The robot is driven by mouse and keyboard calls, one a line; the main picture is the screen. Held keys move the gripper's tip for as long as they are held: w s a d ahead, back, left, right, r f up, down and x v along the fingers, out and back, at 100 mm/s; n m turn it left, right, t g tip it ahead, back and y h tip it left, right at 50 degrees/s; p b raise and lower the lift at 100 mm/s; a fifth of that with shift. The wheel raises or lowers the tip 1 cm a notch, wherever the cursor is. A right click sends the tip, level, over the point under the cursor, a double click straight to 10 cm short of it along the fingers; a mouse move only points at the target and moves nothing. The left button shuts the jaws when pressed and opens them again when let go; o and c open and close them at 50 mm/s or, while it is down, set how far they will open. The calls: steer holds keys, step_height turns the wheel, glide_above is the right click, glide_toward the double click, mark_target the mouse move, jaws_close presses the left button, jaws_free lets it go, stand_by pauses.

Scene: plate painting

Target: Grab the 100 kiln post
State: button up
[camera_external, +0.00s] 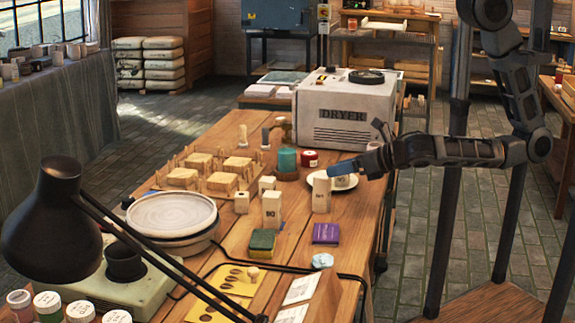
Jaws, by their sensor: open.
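Several pale kiln posts stand upright on the wooden worktable. The tall one on the right (321,196) has a small dark label that may read 100, but I cannot read it for sure. Another tall post (272,209) to its left is marked with what looks like 80 or 90. Two shorter posts, one at the left (242,203) and one behind (267,184), stand near it. My gripper (335,171) reaches in from the right with its blue fingertips just above and right of the right-hand post's top. It is open and holds nothing; whether it touches the post I cannot tell.
A teal candle-like jar (287,160) and a red tin (309,158) stand behind. A purple box (326,234) and green-yellow sponge (262,243) lie in front. The dryer (345,110) stands at the back.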

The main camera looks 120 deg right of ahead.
mark_target(316, 185)
step_height(316, 185, down, 3)
steer(key=shift+s+n+b, duration=0.15)
steer(key=shift+n+b, duration=0.4)
steer(key=shift+n, duration=0.55)
steer(key=shift+d+f, duration=0.25)
steer(key=shift+f, duration=0.1)
steer(key=x, duration=0.7)
steer(key=shift+w+d+p, duration=0.15)
steer(key=shift+w+p, duration=0.1)
steer(key=shift+p, duration=0.15)
steer(key=c, duration=1.2)
steer(key=shift+c, duration=0.4)
steer(key=shift+r, duration=0.1)
